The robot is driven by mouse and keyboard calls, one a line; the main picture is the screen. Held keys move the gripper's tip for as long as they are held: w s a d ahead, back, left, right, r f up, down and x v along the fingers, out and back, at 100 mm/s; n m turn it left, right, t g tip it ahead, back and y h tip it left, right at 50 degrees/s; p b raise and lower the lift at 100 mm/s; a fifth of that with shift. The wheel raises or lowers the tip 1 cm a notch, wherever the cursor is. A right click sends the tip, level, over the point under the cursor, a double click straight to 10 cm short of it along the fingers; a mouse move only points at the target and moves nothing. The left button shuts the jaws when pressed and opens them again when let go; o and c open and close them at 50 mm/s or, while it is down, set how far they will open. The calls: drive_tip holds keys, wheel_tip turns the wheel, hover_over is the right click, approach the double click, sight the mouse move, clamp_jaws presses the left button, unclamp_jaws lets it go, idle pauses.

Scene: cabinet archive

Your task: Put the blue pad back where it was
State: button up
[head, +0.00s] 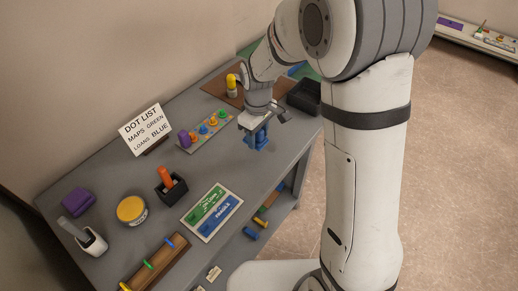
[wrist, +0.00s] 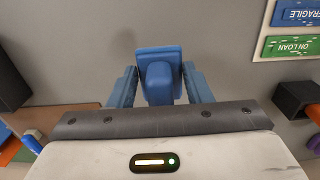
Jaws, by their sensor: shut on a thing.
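My gripper (head: 257,132) is above the grey table, near its front edge. In the wrist view its two blue fingers (wrist: 160,88) are shut on a blue block with a wider squarish end, which I take to be the blue pad (wrist: 159,58). The pad sticks out past the fingertips, with grey surface behind it. In the head view blue shows below the gripper, but pad and fingers are hard to tell apart there. Whether the pad touches the table is not clear.
A board of coloured pegs (head: 192,146) and a black tray (head: 304,97) are near the gripper. A label card (head: 237,204), black holder with orange handle (head: 172,192), yellow-lidded jar (head: 131,210), purple block (head: 78,201) and sign (head: 146,128) stand left. Grey table (head: 257,176) is bare below the gripper.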

sight(258, 156)
wheel_tip(258, 156, down, 6)
idle(0.4)
drive_tip(key=o, duration=0.9)
